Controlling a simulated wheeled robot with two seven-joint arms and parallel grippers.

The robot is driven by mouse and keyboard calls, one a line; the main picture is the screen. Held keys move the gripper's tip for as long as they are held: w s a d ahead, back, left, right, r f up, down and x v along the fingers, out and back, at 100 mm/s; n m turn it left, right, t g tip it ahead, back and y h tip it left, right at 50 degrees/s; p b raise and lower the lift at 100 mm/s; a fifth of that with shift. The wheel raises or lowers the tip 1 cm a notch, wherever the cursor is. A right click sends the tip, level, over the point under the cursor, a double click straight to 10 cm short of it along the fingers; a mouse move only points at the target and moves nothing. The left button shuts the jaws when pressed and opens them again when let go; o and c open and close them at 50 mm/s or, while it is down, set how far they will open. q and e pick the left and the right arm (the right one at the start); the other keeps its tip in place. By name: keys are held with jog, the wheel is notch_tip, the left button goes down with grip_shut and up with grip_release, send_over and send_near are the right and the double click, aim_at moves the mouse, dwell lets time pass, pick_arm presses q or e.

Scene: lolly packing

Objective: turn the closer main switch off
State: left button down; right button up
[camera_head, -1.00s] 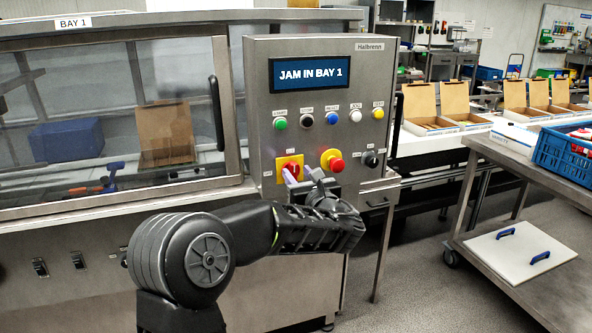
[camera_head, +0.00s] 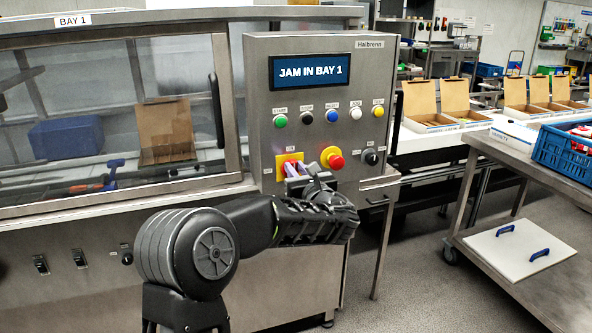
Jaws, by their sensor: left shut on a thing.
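The main switch (camera_head: 289,160) is a red rotary knob on a yellow square plate, low on the left of the steel control panel (camera_head: 262,110). My left gripper (camera_head: 294,173) is at the switch, shut on its red knob, with its fingers hiding most of the knob. The knob's exact angle is hard to see. The panel's display (camera_head: 311,71) reads "JAM IN BAY 1". My right gripper is not in view.
A red emergency button (camera_head: 336,161) on a yellow ring sits just right of the switch, close to my gripper. A black selector (camera_head: 371,158) is further right. Several coloured buttons line the panel above. The bay's glazed door (camera_head: 120,120) with its black handle is at left.

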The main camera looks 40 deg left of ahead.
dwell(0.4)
pick_arm(q)
jog(key=shift+s+a+f+n+b, duration=0.2)
jog(key=shift+f+n+b, duration=0.1)
jog(key=shift+n+b, duration=3.4)
jog(key=shift+s+a+f+n+b, duration=0.1)
jog(key=shift+s+f+n+b, duration=0.2)
jog(key=shift+n+b, duration=3.35)
jog(key=shift+s+a+f+n+b, duration=0.25)
jog(key=shift+n+b, duration=1.5)
jog(key=shift+b, duration=3.85)
jog(key=shift+w+d, duration=0.1)
jog(key=c, duration=1.3)
grip_release()
